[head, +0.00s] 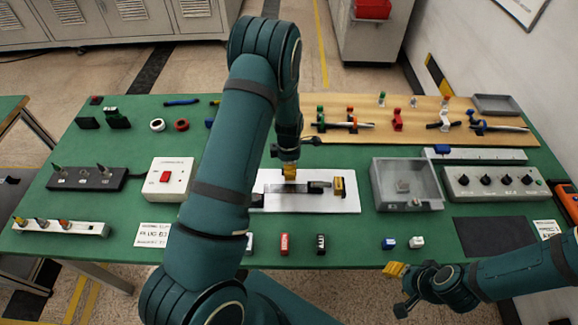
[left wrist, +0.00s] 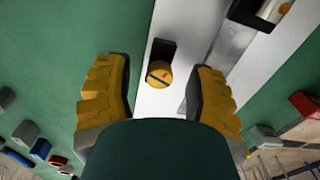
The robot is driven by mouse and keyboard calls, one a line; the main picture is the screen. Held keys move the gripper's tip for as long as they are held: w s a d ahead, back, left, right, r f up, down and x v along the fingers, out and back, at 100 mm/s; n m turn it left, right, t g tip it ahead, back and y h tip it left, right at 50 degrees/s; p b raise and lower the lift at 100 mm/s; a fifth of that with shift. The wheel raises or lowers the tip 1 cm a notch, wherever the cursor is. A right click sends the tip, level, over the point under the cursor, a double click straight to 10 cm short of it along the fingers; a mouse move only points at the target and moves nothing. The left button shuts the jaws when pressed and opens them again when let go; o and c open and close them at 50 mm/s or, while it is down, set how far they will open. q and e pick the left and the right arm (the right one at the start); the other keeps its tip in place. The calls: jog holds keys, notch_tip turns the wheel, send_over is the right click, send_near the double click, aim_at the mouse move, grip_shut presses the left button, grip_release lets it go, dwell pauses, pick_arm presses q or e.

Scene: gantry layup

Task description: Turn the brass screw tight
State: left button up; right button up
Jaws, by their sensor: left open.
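The brass screw (left wrist: 159,74) is a round yellow head with a dark slot and a small red mark, beside a black block (left wrist: 162,49) on the white plate (left wrist: 196,17). My left gripper (left wrist: 161,84) is open, one yellow finger on each side of the screw, with visible gaps. In the head view my left gripper (head: 289,173) points down over the white plate (head: 305,204) and hides the screw. My right gripper (head: 394,269) is off the table's front edge, away from the plate; its finger gap is not clear.
A red-button box (head: 168,178) stands left of the plate, a grey bin (head: 407,185) right of it. A knob panel (head: 497,183) stands further right. A wooden board (head: 380,108) with clamps lies behind. Small blocks (head: 284,243) line the front edge.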

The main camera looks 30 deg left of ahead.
pick_arm(q)
grip_shut()
